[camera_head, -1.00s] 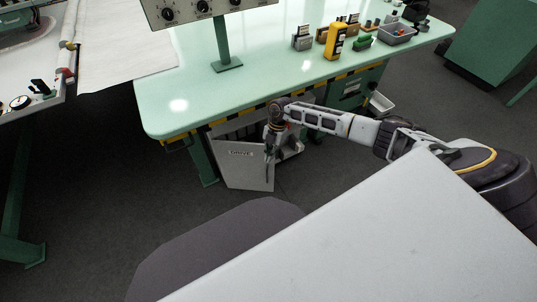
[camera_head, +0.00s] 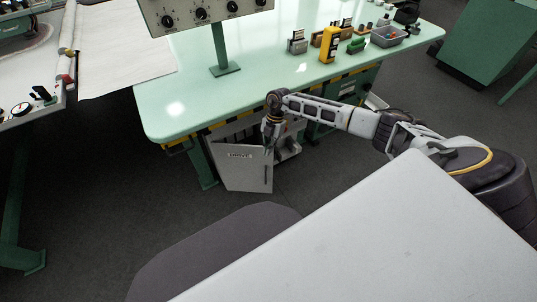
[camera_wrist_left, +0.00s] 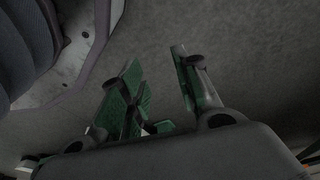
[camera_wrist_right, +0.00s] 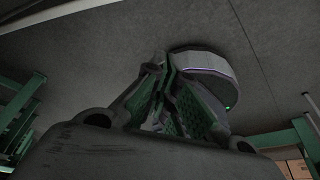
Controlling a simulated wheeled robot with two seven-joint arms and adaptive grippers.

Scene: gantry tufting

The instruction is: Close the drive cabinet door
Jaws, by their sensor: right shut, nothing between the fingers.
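The drive cabinet door (camera_head: 247,174) is a light grey panel with a dark label and a small dark handle near its right edge. It stands open below the green table, and part of the cabinet's inside (camera_head: 235,131) shows above and behind it. My right gripper (camera_head: 268,148) points down at the door's upper right corner; whether it touches the door cannot be told. In the right wrist view its fingers (camera_wrist_right: 166,80) are together and empty. My left gripper (camera_wrist_left: 160,85) shows only in the left wrist view, open and empty above the dark floor.
The pale green table (camera_head: 190,100) with a striped edge overhangs the cabinet. A control panel (camera_head: 205,12) on a post, a yellow device (camera_head: 330,44) and a grey bin (camera_head: 387,37) stand on it. Dark floor (camera_head: 110,200) is free in front and left.

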